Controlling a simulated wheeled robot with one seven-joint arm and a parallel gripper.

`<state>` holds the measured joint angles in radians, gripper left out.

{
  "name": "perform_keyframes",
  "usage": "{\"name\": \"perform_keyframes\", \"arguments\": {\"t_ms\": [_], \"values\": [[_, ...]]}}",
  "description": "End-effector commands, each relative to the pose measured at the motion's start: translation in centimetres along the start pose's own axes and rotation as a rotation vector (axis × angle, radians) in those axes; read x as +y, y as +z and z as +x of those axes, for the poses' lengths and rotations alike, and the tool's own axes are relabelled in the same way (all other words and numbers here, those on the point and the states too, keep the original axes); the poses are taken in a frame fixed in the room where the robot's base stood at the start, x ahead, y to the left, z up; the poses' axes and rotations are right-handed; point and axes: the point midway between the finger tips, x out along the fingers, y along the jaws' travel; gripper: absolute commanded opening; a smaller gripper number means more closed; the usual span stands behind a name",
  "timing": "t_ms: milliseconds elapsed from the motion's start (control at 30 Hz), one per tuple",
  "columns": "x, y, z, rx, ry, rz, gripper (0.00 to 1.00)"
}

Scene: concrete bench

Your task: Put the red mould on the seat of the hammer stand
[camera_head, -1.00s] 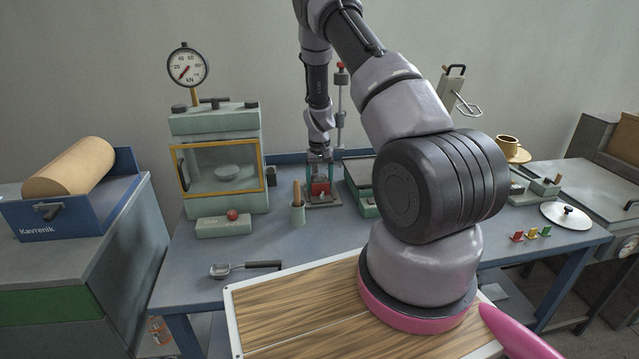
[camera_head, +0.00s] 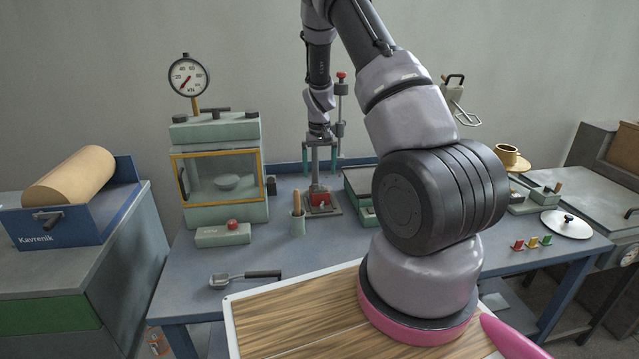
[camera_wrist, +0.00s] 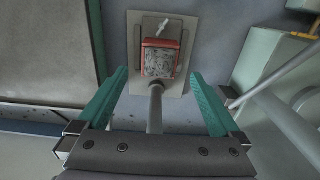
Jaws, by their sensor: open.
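The red mould (camera_head: 322,198) rests at the foot of the hammer stand (camera_head: 342,118), on its base. In the wrist view the mould (camera_wrist: 145,62) is a red frame around a speckled grey middle, sitting over the stand's pale base plate (camera_wrist: 174,88). I cannot tell whether it lies fully flat in the seat. My gripper (camera_head: 320,172) is above the mould, pointing down, with its teal fingers apart. In the wrist view the gripper (camera_wrist: 159,76) is open and empty, one finger to each side of the mould and clear of it.
A pot with a wooden handle (camera_head: 298,224) stands close left of the stand. A green box (camera_head: 358,182) is close on the right. A press with a glass window (camera_head: 220,176) stands further left. A scoop (camera_head: 245,278) lies on the clear front of the bench.

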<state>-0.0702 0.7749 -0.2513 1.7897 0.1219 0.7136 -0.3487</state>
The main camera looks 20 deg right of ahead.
Motion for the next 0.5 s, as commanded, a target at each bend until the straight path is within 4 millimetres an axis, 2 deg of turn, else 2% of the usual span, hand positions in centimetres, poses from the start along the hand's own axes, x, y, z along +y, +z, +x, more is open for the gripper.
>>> {"name": "perform_keyframes", "arguments": {"t_ms": [133,367,467,500], "values": [[0.0,-0.1,-2.0,0.002,0.0,0.0,1.0],[0.0,0.0,-3.1,0.002,-0.002,0.002,1.0],[-0.3,0.3,-4.9,0.019,-0.016,0.01,1.0],[-0.6,0.5,-6.1,0.031,-0.026,0.016,1.0]]}}
